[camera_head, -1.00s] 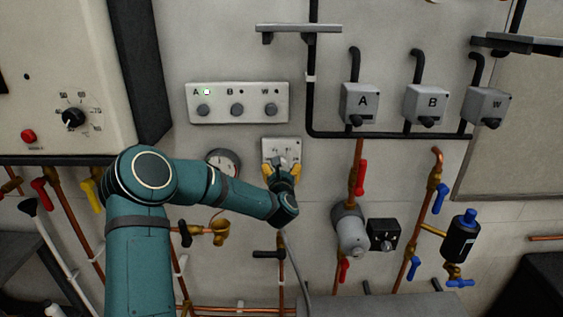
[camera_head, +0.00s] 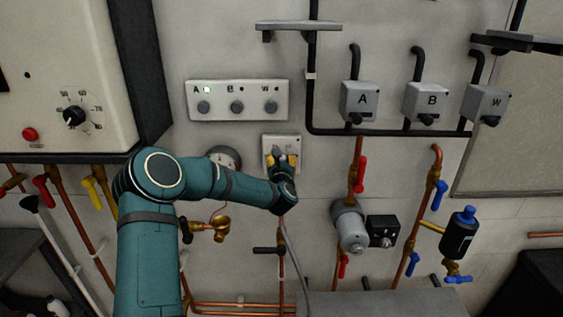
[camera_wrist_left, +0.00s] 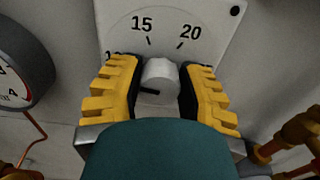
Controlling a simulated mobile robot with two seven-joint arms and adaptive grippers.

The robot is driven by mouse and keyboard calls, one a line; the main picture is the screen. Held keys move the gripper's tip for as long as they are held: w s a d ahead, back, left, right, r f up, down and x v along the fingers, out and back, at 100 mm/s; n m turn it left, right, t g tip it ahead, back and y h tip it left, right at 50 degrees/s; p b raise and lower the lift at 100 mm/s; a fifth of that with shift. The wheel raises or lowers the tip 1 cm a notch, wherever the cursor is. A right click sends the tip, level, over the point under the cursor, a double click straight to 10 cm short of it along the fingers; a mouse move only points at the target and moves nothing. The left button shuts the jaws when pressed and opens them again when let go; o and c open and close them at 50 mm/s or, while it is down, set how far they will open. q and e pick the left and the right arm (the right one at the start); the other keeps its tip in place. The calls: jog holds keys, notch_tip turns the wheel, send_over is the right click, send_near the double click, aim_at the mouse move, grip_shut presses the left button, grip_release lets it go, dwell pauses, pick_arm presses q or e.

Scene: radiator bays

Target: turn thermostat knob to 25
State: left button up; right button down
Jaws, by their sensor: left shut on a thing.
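The thermostat is a pale square plate (camera_head: 283,140) on the wall, partly hidden by my left gripper (camera_head: 282,160). In the left wrist view its dial (camera_wrist_left: 120,30) shows 15 and 20 above the knob; the lower numbers are mostly covered by the fingers. The white round knob (camera_wrist_left: 161,76) sits between the two yellow, black-padded fingers of the left gripper (camera_wrist_left: 160,68), which is shut on it. A short black mark shows at the knob's lower left. My right gripper is not in view.
A round gauge (camera_head: 224,157) is close on the left of the thermostat, partly behind my arm. A panel with A, B and W buttons (camera_head: 238,101) is above. Copper pipes and a red-handled valve (camera_head: 361,175) are to the right.

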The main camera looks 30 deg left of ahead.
pick_arm(q)
jog(key=shift+f+m+b, duration=0.1)
jog(key=shift+m+b, duration=0.4)
jog(key=shift+b, duration=0.45)
jog(key=m+b, duration=0.6)
jog(key=b, duration=0.2)
jog(key=shift+d+m, duration=0.15)
jog(key=shift+m, duration=0.15)
jog(key=m+b, duration=0.3)
jog(key=shift+w+m, duration=0.1)
jog(key=shift+m, duration=0.2)
jog(key=m+b, duration=0.1)
jog(key=m, duration=0.1)
jog(key=shift+m, duration=0.4)
jog(key=m, duration=0.3)
jog(key=shift+m+b, duration=0.3)
jog(key=shift+b, duration=0.05)
jog(key=m, duration=0.4)
jog(key=shift+m, duration=0.3)
jog(key=m+p, duration=0.1)
jog(key=m, duration=0.3)
jog(key=shift+m, duration=0.3)
jog(key=m+p, duration=0.2)
jog(key=m, duration=0.3)
jog(key=shift+f, duration=0.1)
jog(key=shift+m, duration=0.3)
